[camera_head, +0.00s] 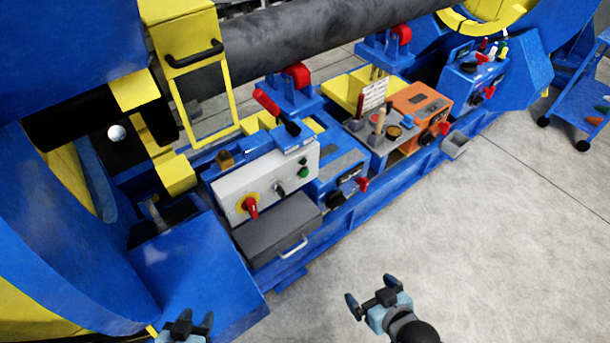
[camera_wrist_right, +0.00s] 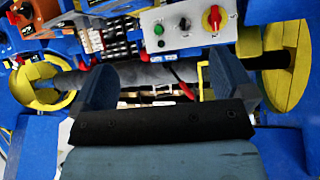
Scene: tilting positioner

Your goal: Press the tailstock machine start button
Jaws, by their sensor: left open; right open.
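A light grey control panel (camera_head: 265,182) faces the floor side of the blue machine. It carries a red rotary switch on a yellow plate (camera_head: 250,207), a small dark selector (camera_head: 279,189) and a green button (camera_head: 304,173). No label can be read. The panel (camera_wrist_right: 196,42) appears upside down at the top of the right wrist view, with the green button (camera_wrist_right: 159,43) showing. My right gripper (camera_head: 371,291) is open and empty over the floor, apart from the panel. My left gripper (camera_head: 195,319) is open at the bottom edge, mostly cut off.
A dark grey box with a handle (camera_head: 280,235) juts out below the panel. An orange control unit (camera_head: 416,101) and more blue units stand farther along the base. A big dark pipe (camera_head: 310,40) runs above.

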